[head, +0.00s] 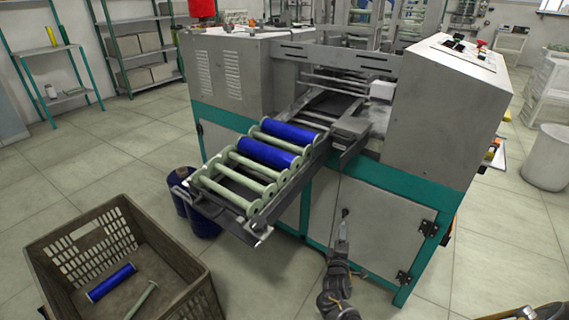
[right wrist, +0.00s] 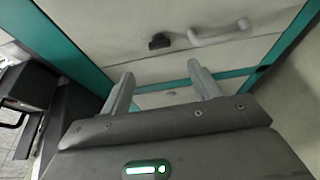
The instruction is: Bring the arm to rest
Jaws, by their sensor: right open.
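My right gripper (head: 343,222) is low in front of the machine's cabinet doors in the head view, with nothing between its fingers. In the right wrist view its two fingers (right wrist: 162,84) stand apart and empty, with a pale cabinet door and its handle (right wrist: 220,33) beyond them. It is below and to the right of the bobbin rack (head: 228,197). The rack holds two blue wound bobbins (head: 267,152) and several pale green empty ones (head: 232,181). My left gripper is not in view.
A brown crate (head: 160,238) at the lower left holds a blue bobbin (head: 111,282) and a pale green one (head: 142,300). Blue spools (head: 203,222) stand on the floor under the rack. The grey and teal machine (head: 455,105) fills the middle. A white bin (head: 547,158) stands right.

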